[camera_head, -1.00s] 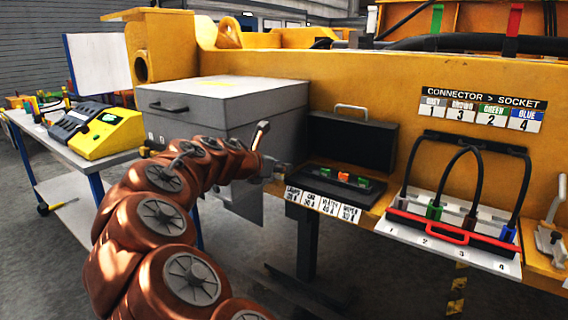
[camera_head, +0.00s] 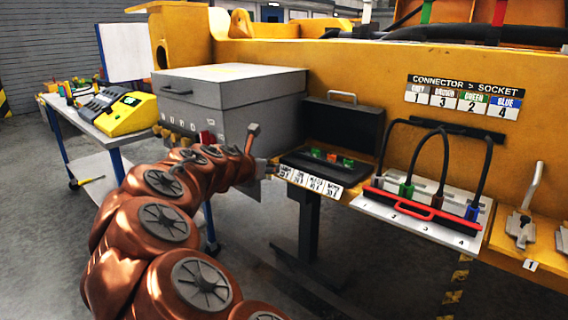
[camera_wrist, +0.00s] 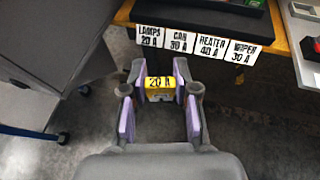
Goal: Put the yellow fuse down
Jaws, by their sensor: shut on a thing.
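The yellow fuse (camera_wrist: 159,83), marked 20 A, is between the purple-padded fingers of my gripper (camera_wrist: 160,93) in the wrist view. My gripper is shut on it and holds it in the air over the grey floor. In front of it is the fuse box's label strip (camera_wrist: 196,44): lamps 20 A, can or car 30 A, heater 40 A, wiper 30 A. In the head view my gripper (camera_head: 265,168) is just left of the open black fuse box (camera_head: 300,163); the fuse itself cannot be made out there. Green and orange fuses (camera_head: 332,157) sit in the box.
A grey cabinet (camera_head: 235,85) stands left of the fuse box. To the right is a socket panel (camera_head: 405,224) with cabled connectors and a red bar. A blue-legged bench (camera_head: 118,140) with a yellow device is at far left. A dark stand (camera_head: 308,225) is below.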

